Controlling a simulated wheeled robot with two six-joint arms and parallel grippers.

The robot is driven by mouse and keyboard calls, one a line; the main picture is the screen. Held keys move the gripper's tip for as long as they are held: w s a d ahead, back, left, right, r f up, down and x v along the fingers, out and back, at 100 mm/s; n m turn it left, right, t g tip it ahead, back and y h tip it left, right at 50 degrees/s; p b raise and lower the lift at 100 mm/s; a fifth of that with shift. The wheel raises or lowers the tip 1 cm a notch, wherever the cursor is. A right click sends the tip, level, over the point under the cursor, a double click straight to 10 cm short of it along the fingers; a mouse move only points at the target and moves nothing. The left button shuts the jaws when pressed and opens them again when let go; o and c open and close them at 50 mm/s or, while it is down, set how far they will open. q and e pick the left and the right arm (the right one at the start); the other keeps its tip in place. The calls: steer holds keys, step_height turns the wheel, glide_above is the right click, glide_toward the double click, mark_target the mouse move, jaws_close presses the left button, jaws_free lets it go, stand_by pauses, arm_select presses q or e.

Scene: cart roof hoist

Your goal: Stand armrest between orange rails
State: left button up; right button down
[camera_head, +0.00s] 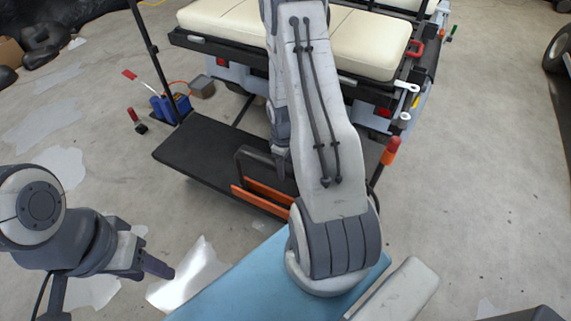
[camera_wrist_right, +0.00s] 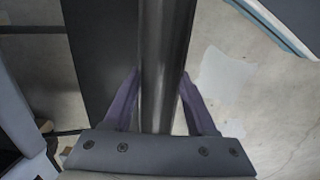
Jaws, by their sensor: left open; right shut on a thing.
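The black tubular armrest (camera_head: 238,160) is on the cart's dark rear platform (camera_head: 205,150), upright beside the orange rails (camera_head: 262,192). Its near leg reaches down close to the rails; whether its foot is between them, I cannot tell. My right gripper (camera_head: 284,165) is over the armrest, partly hidden by my right arm. In the right wrist view its two purple-grey fingers (camera_wrist_right: 160,100) are shut on the armrest's dark shiny tube (camera_wrist_right: 165,40). My left gripper (camera_head: 158,266) is open and empty at the lower left, apart from the platform.
The cart's cream seats (camera_head: 370,45) stand behind the platform. A blue jack-like object (camera_head: 170,108) and a grey box (camera_head: 202,87) lie to the left. A blue padded surface (camera_head: 250,285) is in front. Open concrete floor lies to the right.

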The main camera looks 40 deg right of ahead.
steer(key=shift+f, duration=0.5)
steer(key=shift+f+b, duration=0.3)
steer(key=shift+f, duration=0.1)
stand_by(0.5)
steer(key=shift+c, duration=0.6)
jaws_free()
steer(key=shift+f, duration=0.1)
steer(key=r+p, duration=0.1)
steer(key=r, duration=0.4)
steer(key=r+p, duration=0.2)
steer(key=r, duration=0.3)
steer(key=shift+w+r, duration=0.2)
steer(key=shift+r, duration=0.1)
